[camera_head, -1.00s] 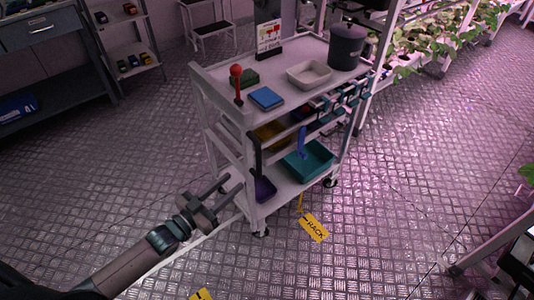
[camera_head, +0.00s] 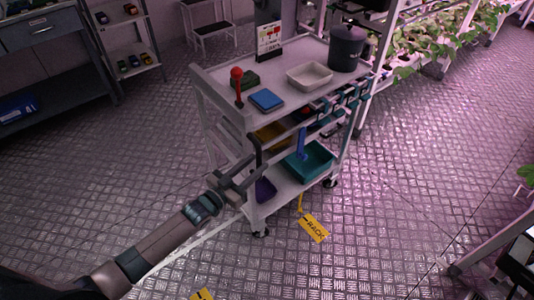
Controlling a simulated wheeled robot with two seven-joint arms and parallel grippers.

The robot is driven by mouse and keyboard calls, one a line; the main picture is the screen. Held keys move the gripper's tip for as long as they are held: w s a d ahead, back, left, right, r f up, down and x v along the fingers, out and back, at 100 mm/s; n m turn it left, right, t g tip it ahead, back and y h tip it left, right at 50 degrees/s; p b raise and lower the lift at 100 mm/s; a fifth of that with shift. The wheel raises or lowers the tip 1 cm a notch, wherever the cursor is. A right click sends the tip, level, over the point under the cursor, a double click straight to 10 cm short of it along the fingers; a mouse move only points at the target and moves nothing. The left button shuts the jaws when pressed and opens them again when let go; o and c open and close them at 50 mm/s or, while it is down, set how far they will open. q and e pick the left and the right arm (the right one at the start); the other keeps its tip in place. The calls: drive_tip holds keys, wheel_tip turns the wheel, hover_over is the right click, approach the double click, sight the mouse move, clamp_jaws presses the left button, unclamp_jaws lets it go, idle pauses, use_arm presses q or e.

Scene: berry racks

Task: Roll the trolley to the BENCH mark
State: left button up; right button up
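The white trolley (camera_head: 285,103) stands upright on the floor in the middle of the view, on small dark casters. No BENCH lettering shows. My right gripper is out of view.
The trolley carries a red-topped stick (camera_head: 237,84), a blue box (camera_head: 266,99), a pale tray (camera_head: 309,75), a dark pot (camera_head: 346,47) and a teal bin (camera_head: 308,160). A grey bench (camera_head: 45,30) stands upper left, plant racks upper right.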

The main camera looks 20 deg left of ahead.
use_arm(q)
drive_tip(key=x, duration=0.6)
drive_tip(key=shift+w+d, duration=0.1)
drive_tip(key=shift+w, duration=0.05)
clamp_jaws()
